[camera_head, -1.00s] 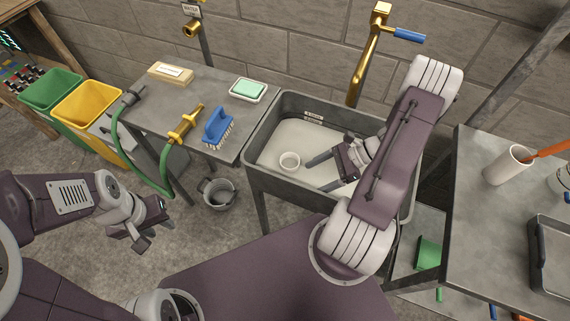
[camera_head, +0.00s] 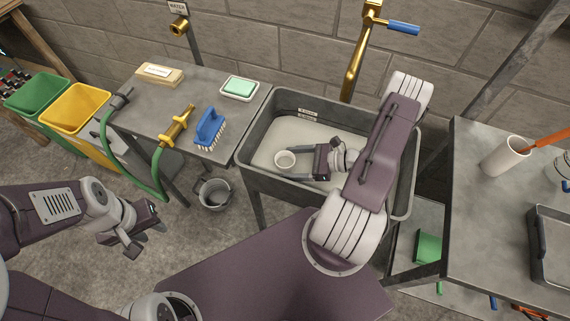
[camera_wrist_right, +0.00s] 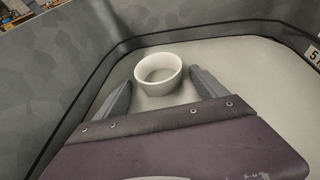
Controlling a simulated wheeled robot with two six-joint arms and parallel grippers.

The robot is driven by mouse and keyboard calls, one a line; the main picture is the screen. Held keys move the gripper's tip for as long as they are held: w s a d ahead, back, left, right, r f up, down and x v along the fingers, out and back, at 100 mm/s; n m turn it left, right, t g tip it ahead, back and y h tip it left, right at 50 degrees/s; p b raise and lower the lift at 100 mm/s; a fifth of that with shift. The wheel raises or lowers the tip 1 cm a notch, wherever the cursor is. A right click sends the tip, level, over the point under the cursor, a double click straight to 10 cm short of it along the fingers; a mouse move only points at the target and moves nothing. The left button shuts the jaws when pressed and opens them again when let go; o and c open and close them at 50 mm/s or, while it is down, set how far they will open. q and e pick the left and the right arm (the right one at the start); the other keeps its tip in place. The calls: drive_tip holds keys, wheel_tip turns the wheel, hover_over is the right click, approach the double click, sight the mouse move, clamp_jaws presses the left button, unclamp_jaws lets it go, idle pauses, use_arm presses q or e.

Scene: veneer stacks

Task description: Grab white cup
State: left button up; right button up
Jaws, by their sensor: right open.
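The white cup (camera_head: 285,162) stands upright on the pale floor of the grey sink (camera_head: 254,141), left of its middle. It also shows in the right wrist view (camera_wrist_right: 158,76). My right gripper (camera_head: 300,164) is open inside the sink. Its fingers point at the cup, with one fingertip at each side of it in the wrist view (camera_wrist_right: 160,76). I see narrow gaps and no clear contact. My left gripper (camera_head: 148,232) hangs over the floor at the left, away from the sink; its jaw opening is unclear.
Sink walls surround the cup closely on the left and back. A brass tap (camera_head: 358,60) rises behind. The left table holds a blue brush (camera_head: 209,128), green soap (camera_head: 240,88) and a hose. The right table holds a white cylindrical container (camera_head: 505,157) with an orange-handled tool.

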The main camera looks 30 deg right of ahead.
drive_tip(key=x, duration=0.2)
drive_tip(key=shift+w+a+f, duration=0.15)
drive_tip(key=shift+w+a, duration=0.05)
drive_tip(key=shift+c, duration=1)
drive_tip(key=c, duration=1.3)
wheel_tip(320, 180, up, 10)
drive_tip(key=shift+r+p, duration=0.1)
drive_tip(key=shift+p, duration=0.75)
